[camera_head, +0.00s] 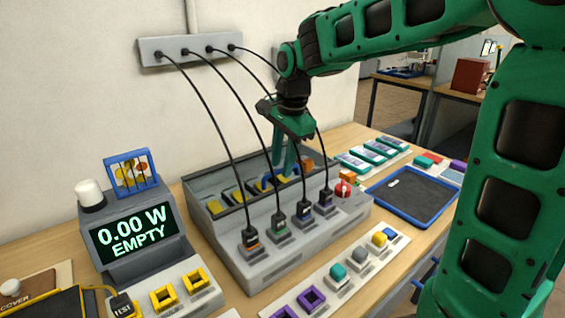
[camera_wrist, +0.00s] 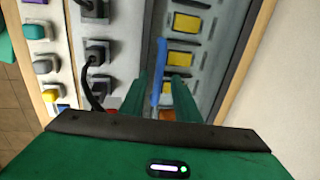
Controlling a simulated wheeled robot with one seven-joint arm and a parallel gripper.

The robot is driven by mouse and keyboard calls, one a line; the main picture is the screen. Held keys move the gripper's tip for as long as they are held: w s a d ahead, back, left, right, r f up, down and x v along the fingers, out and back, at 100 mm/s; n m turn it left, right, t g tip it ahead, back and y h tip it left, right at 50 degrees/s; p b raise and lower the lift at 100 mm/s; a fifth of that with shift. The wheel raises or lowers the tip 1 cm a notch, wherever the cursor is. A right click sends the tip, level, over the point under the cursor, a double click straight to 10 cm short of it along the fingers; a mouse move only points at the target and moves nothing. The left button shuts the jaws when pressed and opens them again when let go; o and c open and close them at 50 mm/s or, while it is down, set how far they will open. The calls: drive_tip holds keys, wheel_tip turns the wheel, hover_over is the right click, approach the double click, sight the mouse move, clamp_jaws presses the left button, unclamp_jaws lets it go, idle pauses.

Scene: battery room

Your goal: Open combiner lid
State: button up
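The combiner is a long grey box (camera_head: 263,262) on the bench, with black cables plugged along its front. Behind the plugs is a long bay with several yellow blocks (camera_head: 238,197), which also show in the wrist view (camera_wrist: 184,58). I cannot tell whether a clear lid covers this bay. A blue bar, seemingly a handle, (camera_wrist: 160,60) runs lengthwise by the bay. My gripper (camera_head: 289,172) points down over the bay's right part. In the wrist view its green fingers (camera_wrist: 161,82) stand apart on either side of the blue bar. Contact with the bar is not clear.
Cables hang from a grey wall strip (camera_head: 200,43) close to my arm. A display (camera_head: 130,232) reading "0.00 W EMPTY" stands left. A red knob (camera_head: 342,189) sits at the combiner's right end. A blue-rimmed tray (camera_head: 446,212) lies right, and a strip of coloured pieces (camera_head: 327,297) in front.

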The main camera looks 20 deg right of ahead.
drive_tip(key=shift+f, duration=0.25)
clamp_jaws()
drive_tip(key=shift+r, duration=0.1)
drive_tip(key=shift+w, duration=0.1)
